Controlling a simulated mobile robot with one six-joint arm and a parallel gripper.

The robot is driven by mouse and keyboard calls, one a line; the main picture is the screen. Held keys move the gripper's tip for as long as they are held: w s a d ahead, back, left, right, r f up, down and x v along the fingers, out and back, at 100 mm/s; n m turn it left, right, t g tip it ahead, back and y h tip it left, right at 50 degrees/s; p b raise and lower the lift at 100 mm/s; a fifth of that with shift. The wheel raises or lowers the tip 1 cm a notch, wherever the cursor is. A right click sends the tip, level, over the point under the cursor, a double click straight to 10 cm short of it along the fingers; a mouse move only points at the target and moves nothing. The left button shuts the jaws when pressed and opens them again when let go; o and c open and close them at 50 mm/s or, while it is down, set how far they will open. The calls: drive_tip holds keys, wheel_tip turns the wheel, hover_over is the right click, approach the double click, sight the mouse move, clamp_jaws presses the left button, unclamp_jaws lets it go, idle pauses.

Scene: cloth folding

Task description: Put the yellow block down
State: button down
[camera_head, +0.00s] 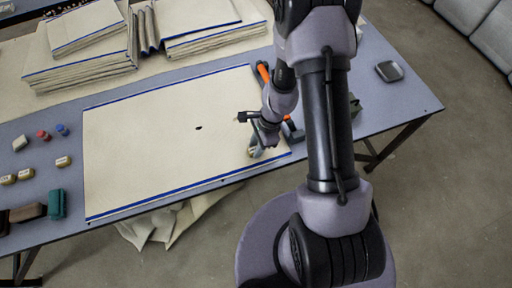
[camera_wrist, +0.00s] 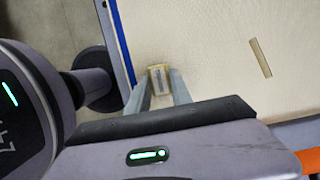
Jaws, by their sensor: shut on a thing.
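My gripper (camera_head: 254,150) is over the right end of the large cream cloth (camera_head: 150,150), near the cloth's front blue-edged corner. In the wrist view my gripper (camera_wrist: 158,88) is shut on the yellow block (camera_wrist: 159,75), which sits between the fingertips with a pale face showing. The block is close to the cloth's blue edge. Whether it touches the cloth or is held just above it, I cannot tell. In the head view the block is small and mostly hidden by the fingers.
Folded cloth stacks (camera_head: 80,60) lie at the back. Several yellow blocks (camera_head: 63,161), a red piece (camera_head: 43,135) and a blue piece (camera_head: 62,129) stand at the left. An orange-handled tool (camera_head: 263,72) lies right of the cloth.

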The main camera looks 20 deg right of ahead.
drive_tip(key=c, duration=1.1)
unclamp_jaws()
drive_tip(key=shift+c, duration=0.2)
wheel_tip(320, 180, up, 29)
drive_tip(key=n+t+p, duration=0.2)
drive_tip(key=n+p, duration=0.3)
drive_tip(key=p, duration=0.2)
drive_tip(key=s+a+r+n+t, duration=0.2)
drive_tip(key=s+r+n, duration=0.2)
drive_tip(key=s+r, duration=0.2)
drive_tip(key=s+a+r+n+t+h, duration=0.1)
drive_tip(key=s+a+r+n, duration=0.1)
drive_tip(key=s+r+n, duration=0.2)
wheel_tip(320, 180, up, 4)
drive_tip(key=s, duration=0.2)
drive_tip(key=shift+s+a+r+n+t, duration=0.15)
drive_tip(key=shift+s+a+n+t, duration=0.15)
drive_tip(key=shift+s+t, duration=0.1)
